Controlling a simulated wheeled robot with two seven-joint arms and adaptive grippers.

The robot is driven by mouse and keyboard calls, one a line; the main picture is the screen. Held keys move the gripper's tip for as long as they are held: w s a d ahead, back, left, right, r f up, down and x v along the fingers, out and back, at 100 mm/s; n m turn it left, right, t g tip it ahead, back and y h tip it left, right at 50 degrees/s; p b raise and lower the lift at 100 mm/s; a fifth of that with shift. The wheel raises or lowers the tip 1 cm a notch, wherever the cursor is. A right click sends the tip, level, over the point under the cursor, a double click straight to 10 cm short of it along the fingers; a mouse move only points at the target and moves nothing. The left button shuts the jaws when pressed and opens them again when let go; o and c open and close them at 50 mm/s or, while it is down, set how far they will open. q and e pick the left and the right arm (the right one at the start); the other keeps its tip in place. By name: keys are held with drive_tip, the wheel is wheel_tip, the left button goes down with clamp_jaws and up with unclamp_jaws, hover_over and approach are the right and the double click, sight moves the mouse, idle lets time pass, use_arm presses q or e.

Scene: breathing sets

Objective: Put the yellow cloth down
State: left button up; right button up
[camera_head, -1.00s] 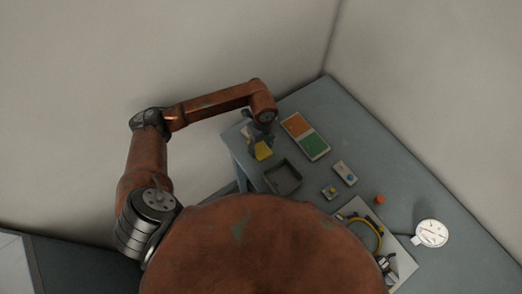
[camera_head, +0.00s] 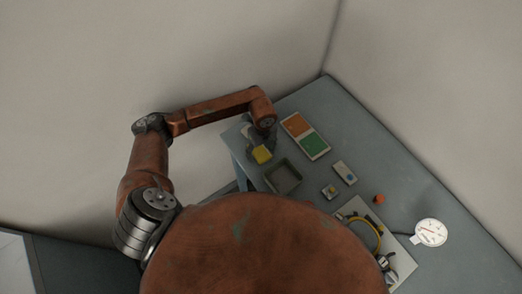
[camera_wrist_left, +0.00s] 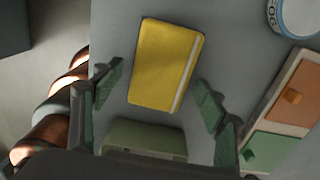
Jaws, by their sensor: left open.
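The yellow cloth (camera_head: 262,155) lies on the grey table near its left end, beside the dark square tray. In the left wrist view the cloth (camera_wrist_left: 165,62) is a flat folded rectangle with a pale stripe along its right edge. My left gripper (camera_wrist_left: 160,93) is open, with one green-padded finger on each side of the cloth's near end and a gap to it on both sides. In the head view my left gripper (camera_head: 262,140) is over the cloth, small and partly hidden by the wrist. My right gripper is not in view.
The tray (camera_head: 269,177) is just right of the cloth. An orange and green panel (camera_head: 314,145) lies behind. Small blocks (camera_head: 345,173), an orange knob (camera_head: 379,198), a white gauge (camera_head: 431,232) and a board with a yellow hose (camera_head: 401,260) are further right. A blue-rimmed round object (camera_wrist_left: 271,20) is near the cloth.

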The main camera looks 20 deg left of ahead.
sight(262, 152)
use_arm(q)
drive_tip(key=shift+r, duration=0.1)
wheel_tip(262, 152, up, 12)
idle(0.5)
drive_tip(key=shift+w+d, duration=0.1)
drive_tip(key=shift+d, duration=0.05)
idle(0.3)
